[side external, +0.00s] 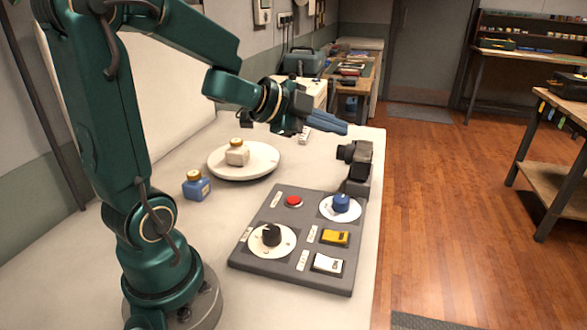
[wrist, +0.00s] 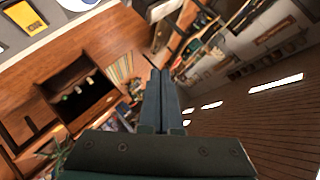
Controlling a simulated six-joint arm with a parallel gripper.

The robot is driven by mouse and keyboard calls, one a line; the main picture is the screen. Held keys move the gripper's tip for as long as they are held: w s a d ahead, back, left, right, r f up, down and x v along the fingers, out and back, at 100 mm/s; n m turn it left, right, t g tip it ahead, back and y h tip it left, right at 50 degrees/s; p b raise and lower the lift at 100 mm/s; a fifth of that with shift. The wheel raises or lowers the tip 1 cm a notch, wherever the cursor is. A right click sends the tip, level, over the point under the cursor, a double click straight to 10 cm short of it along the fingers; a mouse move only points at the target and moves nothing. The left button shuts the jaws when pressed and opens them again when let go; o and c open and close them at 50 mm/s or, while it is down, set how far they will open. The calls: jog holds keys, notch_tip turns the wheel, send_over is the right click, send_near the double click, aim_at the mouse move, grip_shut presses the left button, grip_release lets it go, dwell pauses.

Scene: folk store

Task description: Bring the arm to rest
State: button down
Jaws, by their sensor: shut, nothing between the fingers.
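My gripper (side external: 330,123) is shut and empty. It is held in the air above the far part of the pale table (side external: 225,285), pointing right and slightly down in the side view. In the wrist view its two fingers (wrist: 160,75) lie together, with the room tilted behind them. The gripper appears apart from everything on the table.
A black device (side external: 357,163) stands behind the panel. A round white plate (side external: 262,168) bears a cream bottle (side external: 237,153). A blue bottle (side external: 196,186) stands nearer my base.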

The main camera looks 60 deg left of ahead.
jog(key=s+d+r+n+y, duration=0.3)
jog(key=s+r+n+y, duration=0.1)
jog(key=r+n, duration=0.25)
jog(key=s+d+f+n+g+h, duration=0.3)
jog(key=s+d+f+n+g, duration=0.2)
jog(key=s+f, duration=0.5)
jog(key=s+d+g, duration=0.2)
jog(key=s+d, duration=0.1)
jog(key=shift+s+f, duration=0.2)
jog(key=shift+f, duration=0.05)
